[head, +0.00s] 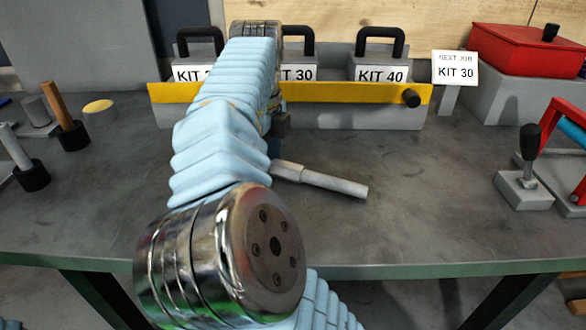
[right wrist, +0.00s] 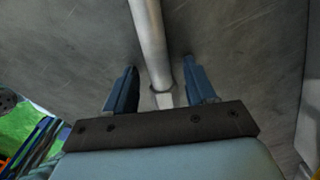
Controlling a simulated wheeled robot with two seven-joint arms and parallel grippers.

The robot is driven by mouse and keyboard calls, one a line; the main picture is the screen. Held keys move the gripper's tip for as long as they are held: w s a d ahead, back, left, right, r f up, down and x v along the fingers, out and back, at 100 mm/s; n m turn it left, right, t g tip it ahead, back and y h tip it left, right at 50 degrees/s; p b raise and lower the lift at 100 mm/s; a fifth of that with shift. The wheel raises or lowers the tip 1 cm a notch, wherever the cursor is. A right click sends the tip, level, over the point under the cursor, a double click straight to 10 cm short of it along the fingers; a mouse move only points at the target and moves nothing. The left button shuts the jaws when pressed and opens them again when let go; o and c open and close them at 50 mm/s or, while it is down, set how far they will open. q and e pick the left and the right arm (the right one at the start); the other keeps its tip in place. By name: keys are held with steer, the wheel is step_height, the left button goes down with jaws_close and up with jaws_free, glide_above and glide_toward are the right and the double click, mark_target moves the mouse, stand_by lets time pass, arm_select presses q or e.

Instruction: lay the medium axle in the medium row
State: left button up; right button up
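A grey metal axle (head: 330,182) lies on the dark grey table beside my right arm in the head view. It has a thicker section at its left end, next to the arm. In the right wrist view a light grey axle (right wrist: 150,40) runs down between the fingers of my right gripper (right wrist: 162,92), with a narrower pale end near the gripper base. The fingers are open, with a gap on each side of the axle. In the head view the arm hides the right gripper's fingers. My left gripper is not in view. I cannot make out a medium row.
Grey kit blocks with black handles stand behind a yellow-edged rack (head: 350,93); one reads KIT 40 (head: 381,75). A NEXT JOB KIT 30 sign (head: 455,70), red box (head: 520,48) and black-knobbed lever (head: 528,165) are right. Black-footed posts (head: 65,115) stand left. The table's front right is clear.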

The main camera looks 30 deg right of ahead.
jaws_close()
steer(key=shift+r, duration=0.1)
stand_by(1.2)
